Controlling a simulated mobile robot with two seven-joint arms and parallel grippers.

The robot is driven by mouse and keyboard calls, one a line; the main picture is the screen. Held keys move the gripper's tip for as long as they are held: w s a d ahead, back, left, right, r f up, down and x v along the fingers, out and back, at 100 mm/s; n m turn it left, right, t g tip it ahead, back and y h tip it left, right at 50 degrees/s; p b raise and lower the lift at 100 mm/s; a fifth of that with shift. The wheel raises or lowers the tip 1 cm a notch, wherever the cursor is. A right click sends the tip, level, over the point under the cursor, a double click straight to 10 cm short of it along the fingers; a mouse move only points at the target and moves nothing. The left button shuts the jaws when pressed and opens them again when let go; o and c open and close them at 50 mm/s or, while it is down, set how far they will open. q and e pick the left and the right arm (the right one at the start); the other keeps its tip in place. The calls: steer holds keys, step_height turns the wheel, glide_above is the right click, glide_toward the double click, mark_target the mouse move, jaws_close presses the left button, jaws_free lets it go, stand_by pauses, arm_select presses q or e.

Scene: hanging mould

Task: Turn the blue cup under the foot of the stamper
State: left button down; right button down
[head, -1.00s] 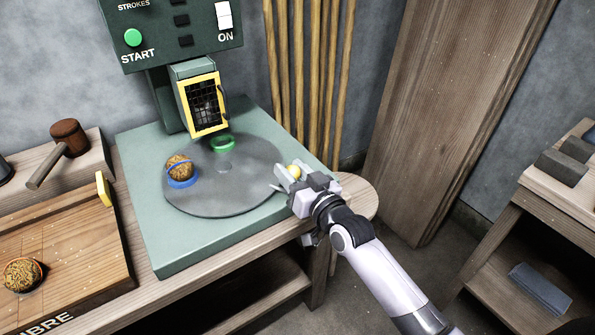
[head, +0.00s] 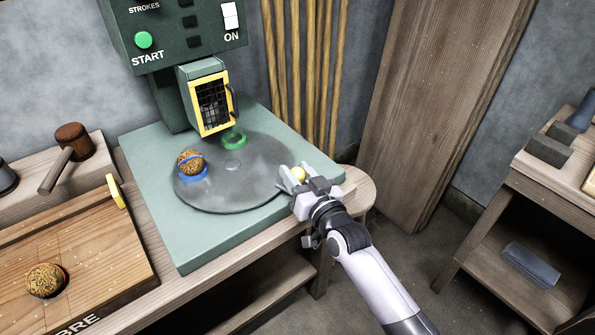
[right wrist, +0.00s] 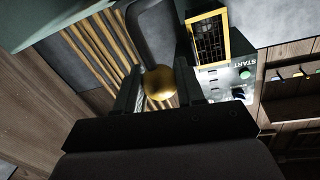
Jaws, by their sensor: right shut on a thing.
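The blue cup (head: 194,174) sits near the left edge of the round grey turntable (head: 235,195), with a brown textured ball (head: 190,162) on it. The green stamper (head: 190,60) stands behind, with a yellow-framed mesh guard (head: 211,103) at its front. The stamper's foot is hidden behind this guard. A green cup (head: 234,139) sits at the turntable's back, just below the guard. My right gripper (head: 294,178) is shut on a yellow ball knob (head: 299,174) at the turntable's right edge. The knob also shows between the fingers in the right wrist view (right wrist: 159,83). My left gripper is out of view.
A wooden board (head: 80,245) with another brown ball (head: 45,280) lies at the left. A mallet (head: 70,150) rests behind it. Wooden rods (head: 310,70) stand behind the stamper's base. A shelf with grey blocks (head: 548,150) stands at the right.

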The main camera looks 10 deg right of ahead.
stand_by(0.6)
steer(key=c, duration=0.7)
jaws_free()
steer(key=shift+c, duration=0.2)
steer(key=shift+s, duration=0.15)
steer(key=shift+p+v, duration=0.35)
steer(key=shift+v, duration=3.15)
